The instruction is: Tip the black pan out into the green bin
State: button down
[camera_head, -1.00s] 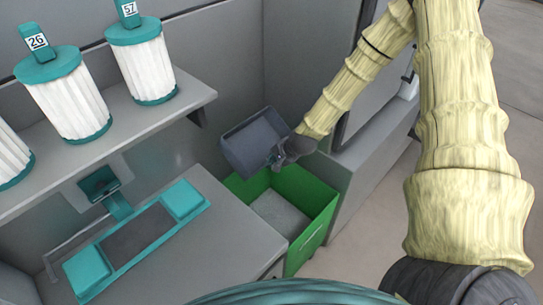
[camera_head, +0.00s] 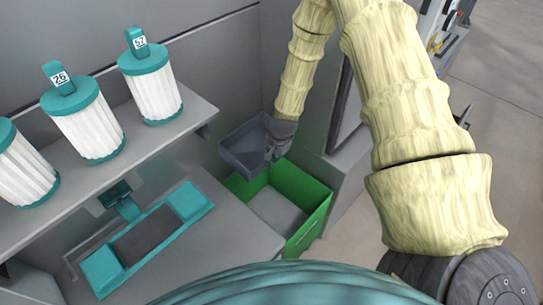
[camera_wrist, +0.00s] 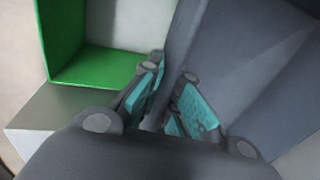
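The black pan (camera_head: 240,149), a dark grey open box, is held over the back-left part of the green bin (camera_head: 318,190). Its open side faces up toward the head camera, slightly tilted, and no contents show in it. My gripper (camera_head: 272,152) is shut on the pan's right wall. In the wrist view the teal-padded fingers of my gripper (camera_wrist: 172,95) sit on both sides of that wall of the pan (camera_wrist: 184,35). The green bin (camera_wrist: 100,70) lies to the left there. The visible part of the bin's grey floor looks bare.
A grey bench (camera_head: 215,240) with a teal-ended scale-like device (camera_head: 148,235) stands left of the bin. A shelf (camera_head: 190,118) above carries white canisters with teal lids (camera_head: 155,90). A grey wall stands behind the pan. A grey ledge (camera_head: 345,160) is right of the bin.

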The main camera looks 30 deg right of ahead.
jog(key=shift+s+d+r+g+h+p, duration=0.1)
jog(key=shift+s+r+g+h+p, duration=0.1)
jog(key=shift+r+g+p, duration=0.45)
jog(key=shift+s+r+g+h+p, duration=0.1)
jog(key=shift+r+g+h+p, duration=0.1)
jog(key=shift+r+g+p, duration=0.4)
jog(key=shift+f, duration=0.1)
